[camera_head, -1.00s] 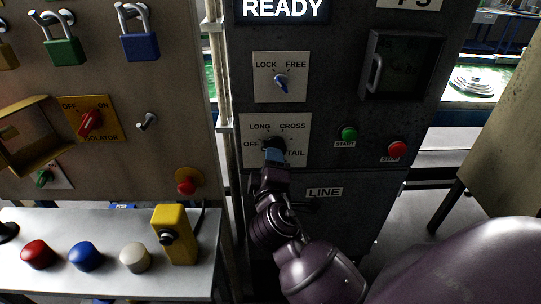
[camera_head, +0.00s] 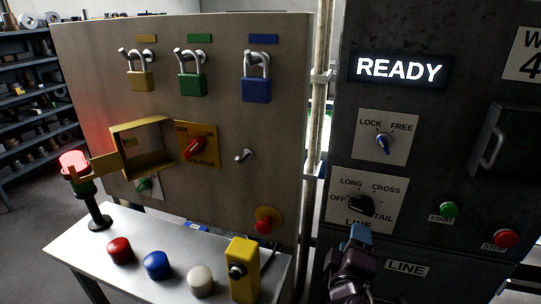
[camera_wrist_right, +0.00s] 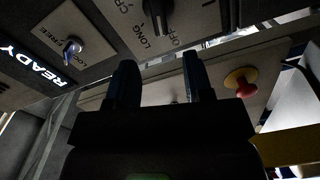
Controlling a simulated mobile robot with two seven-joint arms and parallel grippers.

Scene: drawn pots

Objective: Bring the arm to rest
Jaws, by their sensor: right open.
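My right gripper (camera_head: 361,236) is just below a black selector knob (camera_head: 361,203) on a plate marked LONG, CROSS, OFF, TAIL and LINE. The right wrist view shows its two dark fingers (camera_wrist_right: 160,60) spread apart with nothing between them. The knob (camera_wrist_right: 157,14) shows beyond the fingers in that view, and a gap lies between them. My right forearm is mostly out of the head view, at its bottom edge. My left gripper is not in view.
A blue LOCK/FREE switch (camera_head: 383,142) sits above the knob, under a lit READY sign (camera_head: 399,69). Green START (camera_head: 449,210) and red STOP (camera_head: 506,238) buttons are at right. A shelf (camera_head: 110,262) with coloured buttons and a yellow box (camera_head: 243,268) juts out at left.

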